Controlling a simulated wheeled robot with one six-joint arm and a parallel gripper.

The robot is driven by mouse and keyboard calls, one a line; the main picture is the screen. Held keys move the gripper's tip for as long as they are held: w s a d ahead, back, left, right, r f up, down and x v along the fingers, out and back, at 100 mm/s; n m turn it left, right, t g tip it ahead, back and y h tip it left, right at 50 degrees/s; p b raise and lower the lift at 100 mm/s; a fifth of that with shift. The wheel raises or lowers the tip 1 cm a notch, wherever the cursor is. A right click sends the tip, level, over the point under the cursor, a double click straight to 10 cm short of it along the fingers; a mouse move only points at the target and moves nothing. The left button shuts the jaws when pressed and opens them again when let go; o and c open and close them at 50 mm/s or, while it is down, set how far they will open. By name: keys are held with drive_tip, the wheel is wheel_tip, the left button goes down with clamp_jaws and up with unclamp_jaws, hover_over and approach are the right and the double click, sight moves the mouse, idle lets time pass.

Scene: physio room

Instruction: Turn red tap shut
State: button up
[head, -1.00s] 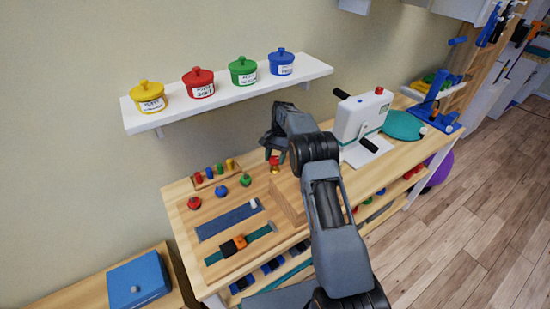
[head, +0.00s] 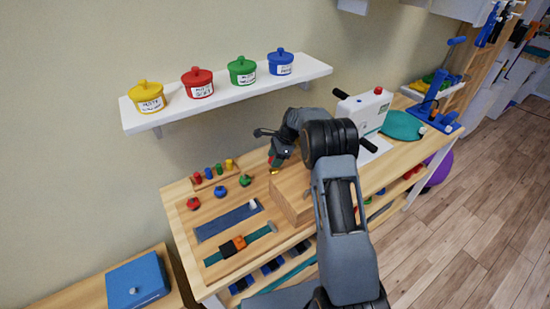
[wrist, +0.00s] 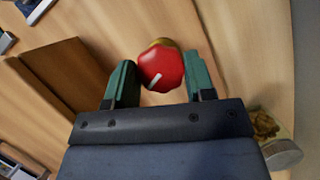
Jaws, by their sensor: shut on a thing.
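The red tap (wrist: 161,67) has a rounded red knob with a white mark line and a brass part behind it. In the wrist view it sits between the two teal fingers of my gripper (wrist: 160,82), which is shut on the knob. The white line slants across the lower part of the knob. In the head view my gripper (head: 275,160) is over the back of the wooden bench (head: 235,205), and it mostly hides the tap.
A wooden block (head: 292,198) stands just in front of the tap. Red, blue and green knobs (head: 220,191) and a peg rack (head: 212,173) are to the left. A white machine (head: 362,112) is to the right. A white shelf (head: 225,95) with several coloured pots hangs above.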

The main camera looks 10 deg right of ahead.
drive_tip(key=m+t+p, duration=0.1)
drive_tip(key=m+t, duration=0.1)
drive_tip(key=m, duration=0.3)
drive_tip(key=shift+s, duration=0.1)
drive_tip(key=shift+h, duration=0.3)
idle(0.4)
drive_tip(key=o, duration=0.9)
drive_tip(key=b+v, duration=0.1)
drive_tip(key=v, duration=1.3)
drive_tip(key=shift+d+f, duration=0.1)
drive_tip(key=shift+d, duration=0.05)
